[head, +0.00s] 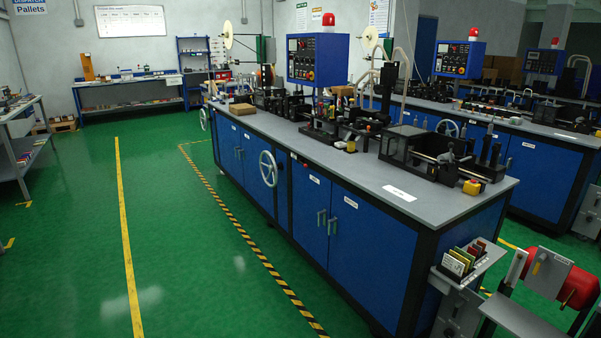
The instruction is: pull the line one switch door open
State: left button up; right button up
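A long bench with blue cabinet doors below a grey top (425,200) runs from the middle to the front right. Two near doors, the left one (310,200) and the wider right one (372,250), have upright handles side by side and small white labels. Farther along, another pair of blue doors (230,145) has handles too. All these doors look shut. The labels are too small to read, so I cannot tell which door is the line one switch door. Neither of my grippers is in view.
A handwheel (268,168) sticks out of the bench front between the door pairs. A blue control box (318,60) with a red beacon stands above machines. A sample rack (463,260) and red-drum unit (550,275) stand front right. The green floor (190,250) left is clear.

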aim_at(372, 253)
jog(key=i+j+z, duration=0.15)
jog(key=i, duration=0.3)
jog(key=i+j+z, duration=0.15)
jog(key=i, duration=0.3)
jog(key=i+j+z, duration=0.15)
jog(key=i, duration=0.3)
jog(key=j, duration=0.1)
